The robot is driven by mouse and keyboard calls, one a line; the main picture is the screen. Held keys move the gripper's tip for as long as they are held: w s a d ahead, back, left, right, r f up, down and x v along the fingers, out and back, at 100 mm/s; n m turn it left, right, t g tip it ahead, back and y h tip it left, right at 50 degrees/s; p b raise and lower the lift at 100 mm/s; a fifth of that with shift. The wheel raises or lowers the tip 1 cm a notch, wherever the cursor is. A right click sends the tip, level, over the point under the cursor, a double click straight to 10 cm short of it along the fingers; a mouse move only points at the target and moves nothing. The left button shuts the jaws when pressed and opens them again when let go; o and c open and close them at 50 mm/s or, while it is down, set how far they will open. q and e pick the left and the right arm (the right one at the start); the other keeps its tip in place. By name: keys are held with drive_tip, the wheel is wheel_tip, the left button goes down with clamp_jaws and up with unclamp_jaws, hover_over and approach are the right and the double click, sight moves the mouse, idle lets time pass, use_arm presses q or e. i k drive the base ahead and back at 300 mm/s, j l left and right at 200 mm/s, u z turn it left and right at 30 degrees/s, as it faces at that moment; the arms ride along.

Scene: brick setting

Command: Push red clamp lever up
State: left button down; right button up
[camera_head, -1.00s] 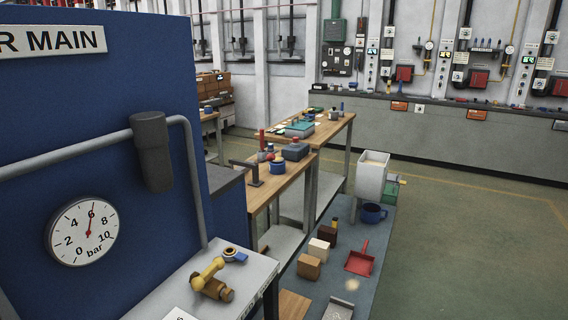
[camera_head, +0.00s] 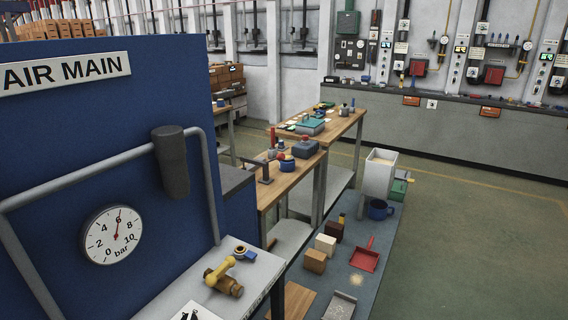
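A small upright red piece (camera_head: 272,138) stands toward the back left of the nearer wooden bench (camera_head: 292,180). It is too small to tell whether it is the clamp lever. A dark angled fixture (camera_head: 263,171) stands at that bench's left edge. Another small red-topped item (camera_head: 281,145) sits close by, next to a blue round part (camera_head: 287,163) and a dark grey block (camera_head: 306,148). Neither of my grippers is in view.
A blue AIR MAIN cabinet (camera_head: 60,150) with a grey pipe and gauge (camera_head: 113,235) fills the left. Boxes and a red dustpan (camera_head: 365,258) lie on a floor mat. Open floor (camera_head: 470,240) lies right.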

sight(280, 156)
drive_tip(key=i+l, duration=0.1)
drive_tip(key=l, duration=0.4)
drive_tip(key=i+l, duration=0.15)
drive_tip(key=l, duration=0.3)
drive_tip(key=i+l+u, duration=0.1)
drive_tip(key=l, duration=0.4)
drive_tip(key=i+l, duration=0.1)
drive_tip(key=l, duration=0.35)
drive_tip(key=i+l, duration=0.1)
drive_tip(key=l, duration=0.4)
drive_tip(key=i+l+u, duration=0.25)
drive_tip(key=i+l, duration=0.55)
drive_tip(key=l, duration=0.15)
drive_tip(key=i+j, duration=0.15)
drive_tip(key=i, duration=0.2)
drive_tip(key=i+j, duration=0.15)
drive_tip(key=i, duration=0.2)
